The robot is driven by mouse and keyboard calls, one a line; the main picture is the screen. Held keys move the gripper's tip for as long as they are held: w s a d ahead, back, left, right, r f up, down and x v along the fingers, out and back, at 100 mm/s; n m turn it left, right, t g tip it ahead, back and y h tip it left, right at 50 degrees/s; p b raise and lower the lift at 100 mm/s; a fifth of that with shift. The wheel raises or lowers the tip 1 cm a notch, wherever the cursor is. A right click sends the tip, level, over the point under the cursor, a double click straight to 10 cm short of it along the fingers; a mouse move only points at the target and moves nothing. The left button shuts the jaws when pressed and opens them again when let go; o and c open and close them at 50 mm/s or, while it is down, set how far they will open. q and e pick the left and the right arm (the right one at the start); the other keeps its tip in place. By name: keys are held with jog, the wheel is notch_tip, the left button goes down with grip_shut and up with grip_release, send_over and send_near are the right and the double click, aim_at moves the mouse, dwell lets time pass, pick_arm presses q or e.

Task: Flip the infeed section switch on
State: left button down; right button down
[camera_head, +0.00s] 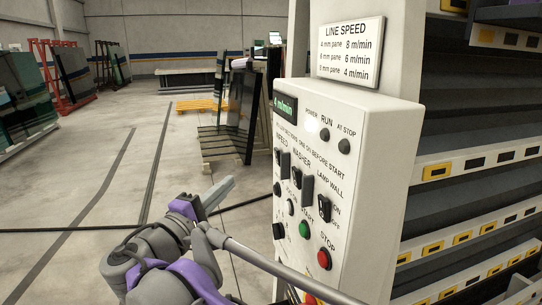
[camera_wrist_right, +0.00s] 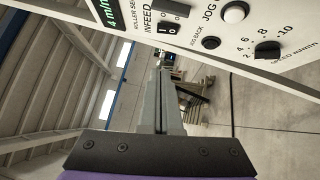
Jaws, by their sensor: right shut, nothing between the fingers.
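The white control panel (camera_head: 355,170) stands right of centre in the head view. The infeed switch (camera_head: 280,158), a small dark rocker under the INFEED label, is at its left edge. In the right wrist view the infeed switch (camera_wrist_right: 170,27) is at the top, with I and O marks. I cannot tell which way it is set. My right gripper (camera_head: 227,186) is shut and empty, left of the panel and a little lower than the switch. In the wrist view the right gripper's fingers (camera_wrist_right: 161,75) point past the panel's edge, apart from the switch. My left gripper is out of view.
The washer switch (camera_head: 307,160), lamp wall switch (camera_head: 322,192), green start button (camera_head: 304,229) and red stop button (camera_head: 324,259) are close by on the panel. The jog button (camera_wrist_right: 235,12) and speed knob (camera_wrist_right: 268,49) show too. Open floor lies left.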

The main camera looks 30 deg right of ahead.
aim_at(278, 157)
jog(key=shift+a, duration=0.15)
jog(key=s+d+p+x, duration=0.1)
jog(key=s+x, duration=0.1)
jog(key=x, duration=1.1)
jog(key=shift+s+d+r, duration=0.2)
jog(key=shift+s, duration=0.05)
